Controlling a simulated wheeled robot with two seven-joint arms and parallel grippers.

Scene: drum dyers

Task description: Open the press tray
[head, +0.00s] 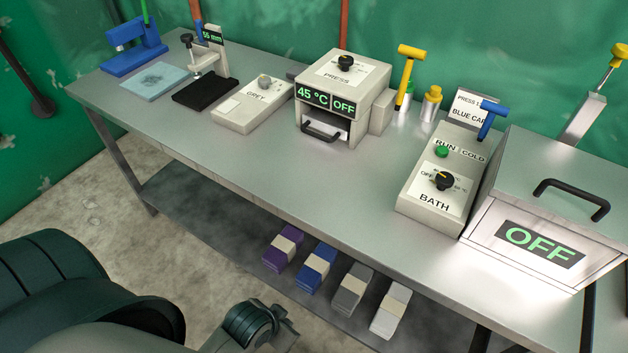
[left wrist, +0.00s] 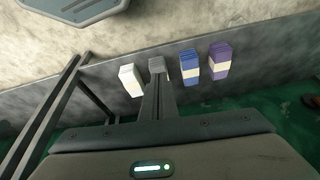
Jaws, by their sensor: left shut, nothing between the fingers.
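The press (head: 343,85) is a pale box at the back middle of the table, with a dark knob on top and signs reading "45 °C" and "OFF". The press tray's black handle (head: 321,133) is low on its front, below a bright white opening; the tray does not visibly stick out far. My left gripper (head: 262,325) is low in the head view, in front of the table and well away from the press. In the left wrist view its fingers (left wrist: 157,85) are together and empty. My right gripper is not in view.
A grey control box (head: 250,105) stands left of the press, a yellow-handled tool (head: 408,65) right of it. The bath control (head: 440,185) and a large "OFF" box (head: 545,205) are at right. Stacked coloured blocks (head: 317,268) lie on the lower shelf. The tabletop before the press is clear.

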